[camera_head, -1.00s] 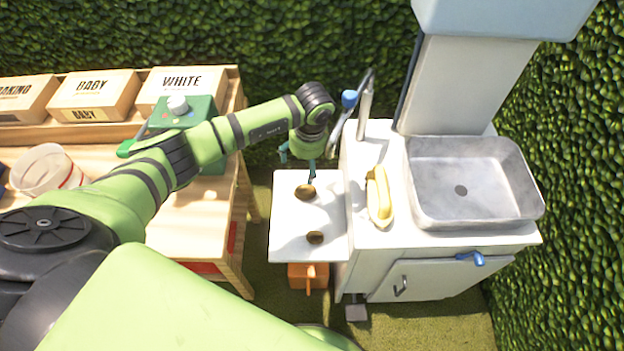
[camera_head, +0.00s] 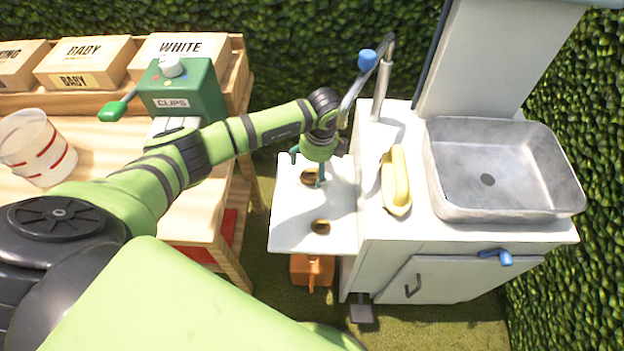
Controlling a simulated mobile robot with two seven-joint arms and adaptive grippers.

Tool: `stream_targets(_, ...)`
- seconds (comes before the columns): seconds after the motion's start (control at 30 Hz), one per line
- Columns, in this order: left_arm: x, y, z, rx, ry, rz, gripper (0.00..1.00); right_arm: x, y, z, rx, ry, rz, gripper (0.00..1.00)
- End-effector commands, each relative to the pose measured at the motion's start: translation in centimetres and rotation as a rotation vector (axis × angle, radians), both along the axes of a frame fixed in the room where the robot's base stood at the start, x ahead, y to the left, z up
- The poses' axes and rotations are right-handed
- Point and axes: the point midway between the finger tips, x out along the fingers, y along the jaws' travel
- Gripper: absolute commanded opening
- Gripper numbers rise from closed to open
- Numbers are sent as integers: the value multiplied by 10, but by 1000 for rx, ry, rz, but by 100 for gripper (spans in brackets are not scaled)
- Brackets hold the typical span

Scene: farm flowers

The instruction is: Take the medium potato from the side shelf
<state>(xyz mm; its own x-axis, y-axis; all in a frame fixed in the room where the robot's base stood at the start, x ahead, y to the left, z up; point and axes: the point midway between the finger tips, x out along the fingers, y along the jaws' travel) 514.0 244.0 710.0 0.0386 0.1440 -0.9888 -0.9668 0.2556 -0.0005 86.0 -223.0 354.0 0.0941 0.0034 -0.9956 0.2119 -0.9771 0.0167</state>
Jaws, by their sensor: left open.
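The white side shelf (camera_head: 285,225) juts out to the left of the sink cabinet. Two small brown potatoes lie on it: a far potato (camera_head: 307,177) and a nearer potato (camera_head: 320,227). I cannot tell surely which is the medium one. My left gripper (camera_head: 308,170) is open, pointing down over the far end of the shelf. One teal finger comes down in front of the far potato and partly hides it; the other is to its upper left. I cannot tell whether a finger touches it. My right gripper is not in view.
A wooden table with a green clips box (camera_head: 183,97) and a plastic cup (camera_head: 38,148) is left. An orange object (camera_head: 312,270) is below the shelf.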

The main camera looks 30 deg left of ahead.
Motion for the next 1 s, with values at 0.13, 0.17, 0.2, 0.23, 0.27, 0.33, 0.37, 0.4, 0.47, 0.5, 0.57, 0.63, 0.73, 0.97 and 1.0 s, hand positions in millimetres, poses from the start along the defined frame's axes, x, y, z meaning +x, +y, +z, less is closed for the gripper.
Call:
stream_targets(0.13, 1, 1, -15, 1, 3, -1, 85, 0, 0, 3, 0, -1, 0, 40)
stream_targets(0.17, 2, 1, -18, 2, 3, 0, 85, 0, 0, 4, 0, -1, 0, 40)
stream_targets(0.2, 3, 2, -24, 2, 4, 1, 85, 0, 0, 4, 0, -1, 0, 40)
stream_targets(0.23, 4, 1, -29, 1, 4, 2, 85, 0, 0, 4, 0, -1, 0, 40)
stream_targets(0.27, 4, 2, -33, 0, 4, 2, 85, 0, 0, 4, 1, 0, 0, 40)
stream_targets(0.33, 5, 3, -44, 1, 4, 1, 85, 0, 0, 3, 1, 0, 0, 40)
stream_targets(0.37, 5, 4, -48, 1, 4, 1, 85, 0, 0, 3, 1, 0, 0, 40)
stream_targets(0.4, 6, 4, -52, 1, 2, 0, 85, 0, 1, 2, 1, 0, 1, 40)
stream_targets(0.47, 6, 5, -56, 0, 1, 0, 85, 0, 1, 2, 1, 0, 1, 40)
stream_targets(0.5, 6, 6, -57, 1, 1, -1, 85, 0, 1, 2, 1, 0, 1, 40)
stream_targets(0.57, 7, 6, -58, 1, 0, -1, 85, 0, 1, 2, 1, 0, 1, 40)
stream_targets(0.63, 7, 6, -58, 1, -1, -2, 85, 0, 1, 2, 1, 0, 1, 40)
stream_targets(0.73, 7, 6, -58, 1, 0, -2, 81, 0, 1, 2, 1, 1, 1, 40)
stream_targets(0.97, 6, 6, -58, 0, 0, -1, 22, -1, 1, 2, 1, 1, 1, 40)
stream_targets(1.0, 7, 5, -57, 0, 0, -1, 22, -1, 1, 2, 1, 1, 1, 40)
